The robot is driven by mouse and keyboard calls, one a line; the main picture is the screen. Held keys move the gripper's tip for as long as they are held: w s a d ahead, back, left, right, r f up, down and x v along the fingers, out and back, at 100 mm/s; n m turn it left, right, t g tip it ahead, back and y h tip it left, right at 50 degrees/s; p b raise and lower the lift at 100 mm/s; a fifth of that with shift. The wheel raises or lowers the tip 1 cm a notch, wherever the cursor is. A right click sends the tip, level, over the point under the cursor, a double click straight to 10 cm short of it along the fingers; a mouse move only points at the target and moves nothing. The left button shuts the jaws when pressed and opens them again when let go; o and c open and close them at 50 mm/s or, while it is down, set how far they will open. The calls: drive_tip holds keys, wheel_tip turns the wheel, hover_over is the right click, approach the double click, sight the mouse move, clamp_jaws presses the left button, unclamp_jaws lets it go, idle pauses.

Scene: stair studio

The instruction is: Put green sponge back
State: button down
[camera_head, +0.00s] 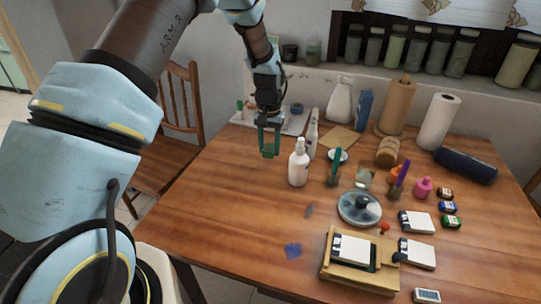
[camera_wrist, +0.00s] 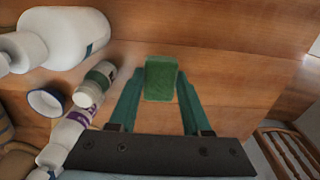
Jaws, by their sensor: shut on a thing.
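The green sponge (camera_wrist: 161,78) is a small dark-green block held between the fingertips of my gripper (camera_wrist: 159,92) in the wrist view. In the head view my gripper (camera_head: 269,147) hangs down over the back left part of the wooden table, with the sponge (camera_head: 269,153) low between its fingers. My gripper is shut on the sponge. It is left of the white pump bottle (camera_head: 298,164) and in front of a pale tray (camera_head: 243,122) at the table's back left edge. I cannot tell exactly how high the sponge is above the table.
Several bottles stand beside the fingers in the wrist view, with a large white one (camera_wrist: 65,38) and a blue-rimmed cup (camera_wrist: 46,102). A spray bottle (camera_head: 312,135) stands behind the pump bottle. A chair (camera_head: 182,110) is left of the table. The table's front left is mostly clear.

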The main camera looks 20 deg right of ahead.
sight(269, 157)
drive_tip(key=shift+f+p, duration=0.55)
drive_tip(key=shift+f, duration=1.55)
drive_tip(key=shift+f, duration=0.1)
drive_tip(key=shift+c, duration=1.8)
unclamp_jaws()
wheel_tip(269, 157, up, 12)
drive_tip(key=b, duration=0.3)
drive_tip(key=shift+a+b, duration=0.1)
drive_tip(key=shift+b, duration=0.25)
